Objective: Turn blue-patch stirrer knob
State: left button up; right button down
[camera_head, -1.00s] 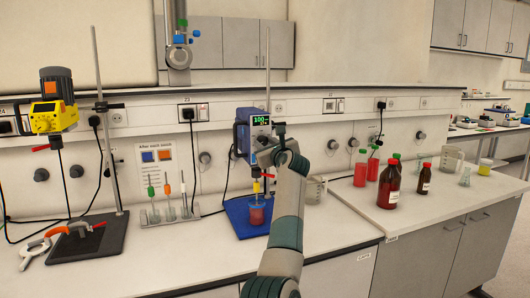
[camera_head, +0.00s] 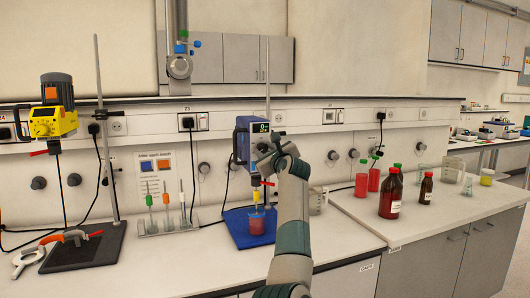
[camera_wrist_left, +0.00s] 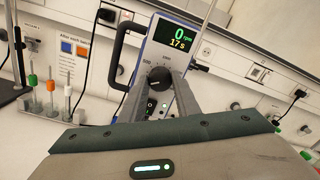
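The blue-framed stirrer (camera_head: 242,138) stands on a rod over a blue base plate (camera_head: 237,226). Its display reads 0 rpm and 17 s in the left wrist view (camera_wrist_left: 180,34). Its black round knob (camera_wrist_left: 160,78) sits below the display. A beaker of red liquid (camera_head: 257,224) stands under the stirrer. My left gripper (camera_head: 266,150) is at the stirrer's front and partly covers it. In the wrist view its fingers (camera_wrist_left: 161,80) flank the knob on both sides and appear closed on it. My right gripper is not in view.
A yellow stirrer (camera_head: 52,118) with an orange patch stands at the left. A wall sign (camera_head: 156,168) shows a blue and an orange square above a rack of several coloured-handled tools (camera_head: 168,226). Bottles, including a large brown one (camera_head: 391,195), stand on the right bench.

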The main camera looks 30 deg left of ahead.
pick_arm(q)
jog(key=o, duration=0.4)
jog(key=shift+d, duration=0.1)
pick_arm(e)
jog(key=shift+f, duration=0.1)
pick_arm(q)
jog(key=shift+s+d+f, duration=0.1)
jog(key=shift+s+d, duration=0.25)
jog(key=shift+d, duration=0.05)
jog(key=shift+b+v, duration=2.4)
jog(key=shift+v, duration=5.7)
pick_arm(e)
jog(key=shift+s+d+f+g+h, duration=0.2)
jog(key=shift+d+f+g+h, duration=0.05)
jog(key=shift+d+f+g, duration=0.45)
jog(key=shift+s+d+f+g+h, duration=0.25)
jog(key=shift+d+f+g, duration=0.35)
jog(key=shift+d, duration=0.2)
